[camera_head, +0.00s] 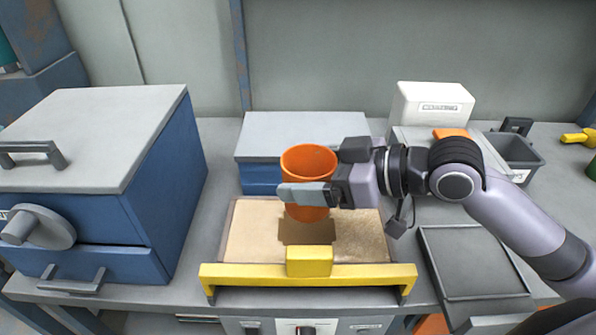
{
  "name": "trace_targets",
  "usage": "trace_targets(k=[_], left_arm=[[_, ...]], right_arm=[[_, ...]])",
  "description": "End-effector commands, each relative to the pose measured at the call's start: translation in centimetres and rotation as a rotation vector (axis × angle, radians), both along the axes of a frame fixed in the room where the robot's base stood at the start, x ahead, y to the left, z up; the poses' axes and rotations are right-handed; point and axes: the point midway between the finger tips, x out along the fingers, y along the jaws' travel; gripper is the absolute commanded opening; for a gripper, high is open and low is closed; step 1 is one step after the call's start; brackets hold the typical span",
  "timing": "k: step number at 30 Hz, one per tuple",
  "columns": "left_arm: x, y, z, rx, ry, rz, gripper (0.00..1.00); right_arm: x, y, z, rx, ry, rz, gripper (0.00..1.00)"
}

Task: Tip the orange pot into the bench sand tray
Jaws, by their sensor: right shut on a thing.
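The orange pot (309,161) is upright, with its open top facing up. My right gripper (312,192) comes in from the right and is shut on the pot, its near finger across the pot's front. The sand tray (235,232) lies on the bench under the pot, filled with pale sand. A shadow falls on the sand below the pot, which looks held above the tray. The pot's contents cannot be made out. My left gripper is not in view.
A yellow bar (240,275) with a raised block runs along the tray's front. A blue cabinet (165,190) with a grey lid stands left. A grey-topped blue box (262,140) sits behind the tray. A dark flat tray (465,262) and a dark bin (515,152) are at right.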

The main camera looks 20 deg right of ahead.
Motion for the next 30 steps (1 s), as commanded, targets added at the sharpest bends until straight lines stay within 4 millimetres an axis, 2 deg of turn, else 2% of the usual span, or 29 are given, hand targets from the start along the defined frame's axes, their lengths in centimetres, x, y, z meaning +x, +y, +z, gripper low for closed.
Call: trace_targets(k=[1, 3, 10, 15, 23, 24, 30], left_arm=[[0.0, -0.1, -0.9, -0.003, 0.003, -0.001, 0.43], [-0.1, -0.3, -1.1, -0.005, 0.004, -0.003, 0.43], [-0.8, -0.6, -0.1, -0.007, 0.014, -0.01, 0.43], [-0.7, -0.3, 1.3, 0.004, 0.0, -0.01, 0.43], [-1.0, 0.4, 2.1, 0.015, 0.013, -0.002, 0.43], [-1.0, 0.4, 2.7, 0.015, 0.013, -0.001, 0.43], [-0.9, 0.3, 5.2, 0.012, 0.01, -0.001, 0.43]], right_arm=[[0.0, 0.0, -1.0, 0.003, -0.003, 0.0, 0.44], [0.0, 0.0, -1.4, 0.003, -0.003, 0.0, 0.44], [-0.1, 0.0, -1.3, 0.041, 0.116, -0.002, 0.44], [-0.4, 0.2, -1.6, 0.127, 0.379, -0.003, 0.44], [-0.3, 0.1, -2.2, 0.275, 0.841, -0.005, 0.44], [-0.3, 0.1, -2.0, 0.29, 0.893, -0.004, 0.44], [0.0, 0.0, -2.3, 0.335, 1.04, -0.004, 0.44]])
